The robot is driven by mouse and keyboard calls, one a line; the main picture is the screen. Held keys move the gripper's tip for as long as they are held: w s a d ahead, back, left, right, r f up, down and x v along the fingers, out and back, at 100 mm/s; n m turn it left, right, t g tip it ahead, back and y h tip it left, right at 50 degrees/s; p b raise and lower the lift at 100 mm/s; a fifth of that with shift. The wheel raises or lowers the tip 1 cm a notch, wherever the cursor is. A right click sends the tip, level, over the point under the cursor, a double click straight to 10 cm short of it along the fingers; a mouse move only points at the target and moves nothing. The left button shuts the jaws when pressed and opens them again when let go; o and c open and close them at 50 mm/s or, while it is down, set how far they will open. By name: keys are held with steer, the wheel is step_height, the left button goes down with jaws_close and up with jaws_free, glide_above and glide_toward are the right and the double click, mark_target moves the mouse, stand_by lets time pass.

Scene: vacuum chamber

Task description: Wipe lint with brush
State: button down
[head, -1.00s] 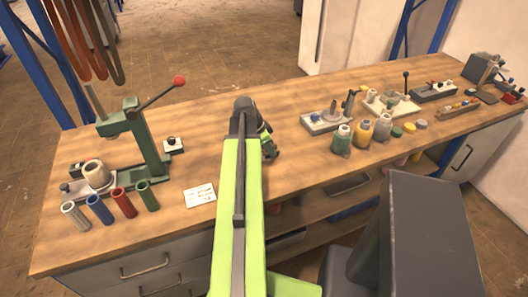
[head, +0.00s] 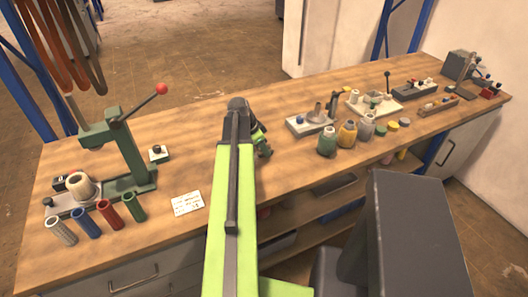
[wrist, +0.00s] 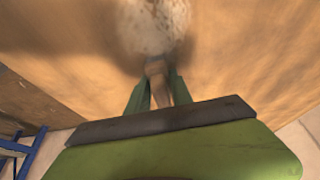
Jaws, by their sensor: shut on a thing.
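My gripper (wrist: 156,82) has two green fingers, shut on a light wooden handle, which I take to be the brush (wrist: 156,69). A pale, speckled, rounded shape (wrist: 153,24) lies at the far end of the handle in the wrist view. It is blurred, and I cannot tell whether it is bristles or lint. In the head view my gripper (head: 262,145) is low over the middle of the wooden bench (head: 215,130), mostly hidden behind my arm. The brush cannot be made out there.
A green lever press (head: 128,150) stands at the left, with several coloured tubes (head: 110,214) before it. A white card (head: 187,203) lies left of my arm. Several bottles (head: 347,133) and small fixtures (head: 310,122) stand to the right. The bench behind my gripper is clear.

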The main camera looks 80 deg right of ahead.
steer(key=shift+w+a, duration=1.1)
steer(key=shift+w, duration=0.3)
steer(key=shift+w+a, duration=1.1)
steer(key=shift+w, duration=0.3)
steer(key=shift+w+a, duration=1.1)
steer(key=shift+w, duration=0.3)
steer(key=shift+w+d+f, duration=0.1)
steer(key=shift+w+d, duration=0.3)
steer(key=shift+d, duration=0.2)
steer(key=shift+s+d, duration=1.15)
steer(key=shift+s, duration=0.2)
steer(key=shift+s+d, duration=1.1)
steer(key=shift+s, duration=0.25)
steer(key=shift+s+d, duration=1.15)
steer(key=shift+s, duration=0.2)
steer(key=shift+w+d, duration=0.45)
steer(key=shift+d, duration=0.05)
steer(key=shift+w+a, duration=0.1)
steer(key=shift+w+a, duration=1.05)
steer(key=shift+w, duration=0.3)
steer(key=shift+w+a, duration=1.05)
steer(key=shift+w, duration=0.25)
steer(key=shift+w+a, duration=1.15)
steer(key=shift+w, duration=0.2)
